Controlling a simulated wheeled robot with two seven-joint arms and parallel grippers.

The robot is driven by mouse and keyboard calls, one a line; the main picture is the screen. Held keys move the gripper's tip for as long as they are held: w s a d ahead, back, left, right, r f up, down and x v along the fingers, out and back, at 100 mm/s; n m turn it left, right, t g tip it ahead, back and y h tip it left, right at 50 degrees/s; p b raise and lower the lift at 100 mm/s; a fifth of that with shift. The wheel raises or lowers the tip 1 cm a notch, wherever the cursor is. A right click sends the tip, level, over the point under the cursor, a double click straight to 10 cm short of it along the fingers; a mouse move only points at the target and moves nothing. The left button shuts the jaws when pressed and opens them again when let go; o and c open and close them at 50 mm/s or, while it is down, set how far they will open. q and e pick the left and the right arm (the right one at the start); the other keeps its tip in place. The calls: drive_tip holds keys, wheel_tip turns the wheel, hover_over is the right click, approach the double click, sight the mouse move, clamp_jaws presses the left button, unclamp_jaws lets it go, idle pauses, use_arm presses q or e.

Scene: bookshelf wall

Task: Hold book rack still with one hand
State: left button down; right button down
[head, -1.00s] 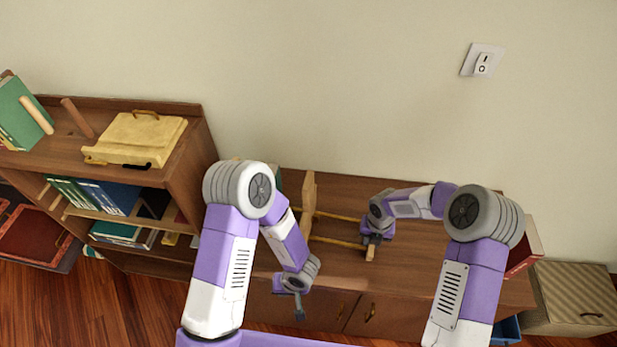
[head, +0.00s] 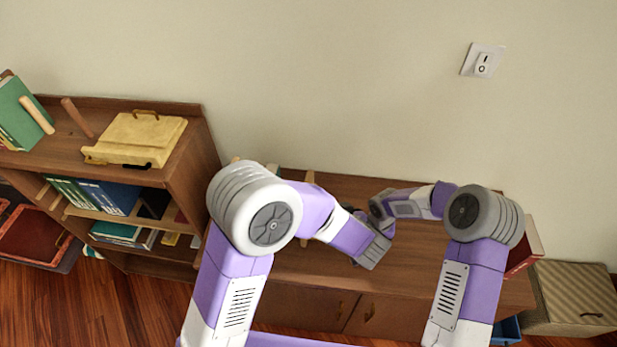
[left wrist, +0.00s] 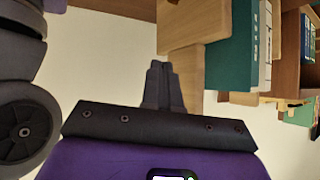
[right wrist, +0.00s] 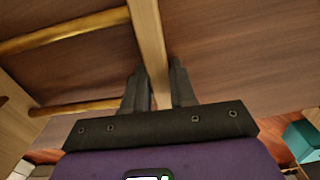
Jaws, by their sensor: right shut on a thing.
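The wooden book rack has brass-coloured rods (right wrist: 65,32) and an upright wooden end piece (right wrist: 150,45). My right gripper (right wrist: 158,82) is shut on that end piece, with one finger on each side, in the right wrist view.
The rack stands on a low brown cabinet (head: 300,265). A green book (left wrist: 230,60) stands beside the board in the left wrist view. A bookshelf (head: 185,150) with books and a yellow stand (head: 140,138) is at left. A striped box (head: 570,295) is at right.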

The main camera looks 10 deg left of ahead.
use_arm(q)
wheel_tip(320, 180, up, 5)
drive_tip(key=w+d+t, duration=0.2)
drive_tip(key=w+a+f, duration=0.1)
drive_tip(key=w+a, duration=0.2)
drive_tip(key=a, duration=0.3)
drive_tip(key=shift+w+f+n, duration=0.15)
drive_tip(key=shift+f+n, duration=0.15)
drive_tip(key=shift+n, duration=0.1)
drive_tip(key=shift+d, duration=0.1)
idle(1.7)
drive_tip(key=shift+w+a, duration=0.55)
drive_tip(key=shift+a, duration=6)
drive_tip(key=shift+s+d, duration=0.2)
drive_tip(key=shift+d, duration=2.5)
drive_tip(key=v, duration=1.2)
drive_tip(key=shift+a, duration=0.15)
